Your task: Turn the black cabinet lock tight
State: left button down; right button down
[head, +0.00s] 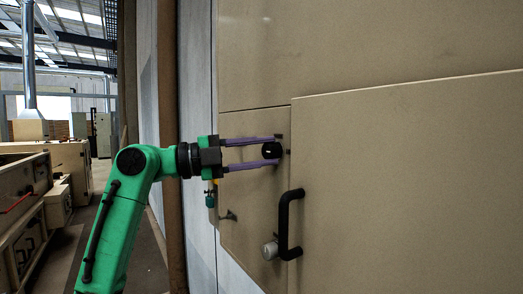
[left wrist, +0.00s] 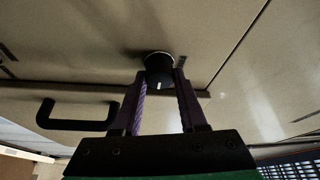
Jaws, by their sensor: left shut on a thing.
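The black cabinet lock (head: 271,150) is a round knob on the beige cabinet door (head: 250,190). My left gripper (head: 277,151) has its two purple fingers above and below the lock in the head view, shut on it. In the left wrist view the lock (left wrist: 159,70) sits between the fingertips of the left gripper (left wrist: 161,82), with a small light mark on its face. The far sides of the lock, where the fingers touch it, are partly hidden. My right gripper is in neither view.
A larger beige panel (head: 410,180) stands to the right. Wooden machines (head: 25,200) line the left side, with an aisle between.

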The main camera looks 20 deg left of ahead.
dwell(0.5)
pick_arm(q)
jog(key=shift+c, duration=2.3)
grip_release()
jog(key=shift+w, duration=0.1)
jog(key=shift+s+a+f, duration=0.1)
jog(key=shift+s+a, duration=0.1)
jog(key=shift+a, duration=0.15)
jog(key=r+b+v, duration=0.1)
jog(key=b+v, duration=0.3)
jog(key=v, duration=0.9)
jog(key=shift+s+a+f+b, duration=0.2)
jog(key=shift+a+f+b, duration=0.1)
jog(key=shift+f, duration=0.05)
jog(key=shift+f, duration=0.1)
